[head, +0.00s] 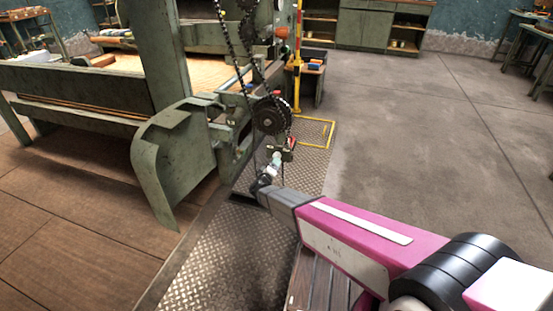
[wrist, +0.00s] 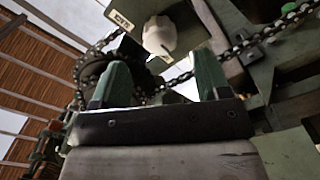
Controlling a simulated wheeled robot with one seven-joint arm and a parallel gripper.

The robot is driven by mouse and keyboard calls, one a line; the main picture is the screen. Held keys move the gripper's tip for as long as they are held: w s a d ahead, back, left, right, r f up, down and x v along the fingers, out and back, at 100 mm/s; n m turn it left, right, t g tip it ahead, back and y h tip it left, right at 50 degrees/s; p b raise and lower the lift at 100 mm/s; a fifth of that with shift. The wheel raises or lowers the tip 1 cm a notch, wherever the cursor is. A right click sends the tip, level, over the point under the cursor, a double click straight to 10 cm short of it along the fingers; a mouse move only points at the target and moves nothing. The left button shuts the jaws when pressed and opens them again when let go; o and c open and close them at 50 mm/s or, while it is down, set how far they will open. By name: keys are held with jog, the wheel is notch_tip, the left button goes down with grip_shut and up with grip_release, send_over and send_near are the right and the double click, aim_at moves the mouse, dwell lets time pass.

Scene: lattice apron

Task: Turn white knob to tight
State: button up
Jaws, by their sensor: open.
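The white knob (wrist: 158,36) is pale and faceted and shows at the top middle of the wrist view, near a small plate with dark marks (wrist: 121,20) that I cannot read. My gripper (wrist: 161,62) is open, with its two green fingers below the knob in the picture, one to each side. The gap between the fingers is empty, and the knob appears just beyond the tips, apart from them. In the head view my gripper (head: 275,161) is at the machine's side, below the chain wheel. I cannot make out the knob there.
A dark chain (wrist: 243,47) runs close by the fingers in the wrist view. In the head view the chain wheel (head: 271,115) and the green machine frame (head: 165,150) stand close to my gripper. A red part (head: 291,142) is just above it. The concrete floor (head: 430,120) at right is clear.

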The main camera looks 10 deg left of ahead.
aim_at(277, 156)
jog(key=w, duration=0.6)
jog(key=shift+w+d, duration=0.25)
jog(key=shift+w, duration=0.15)
jog(key=shift+c, duration=0.3)
jog(key=c, duration=0.9)
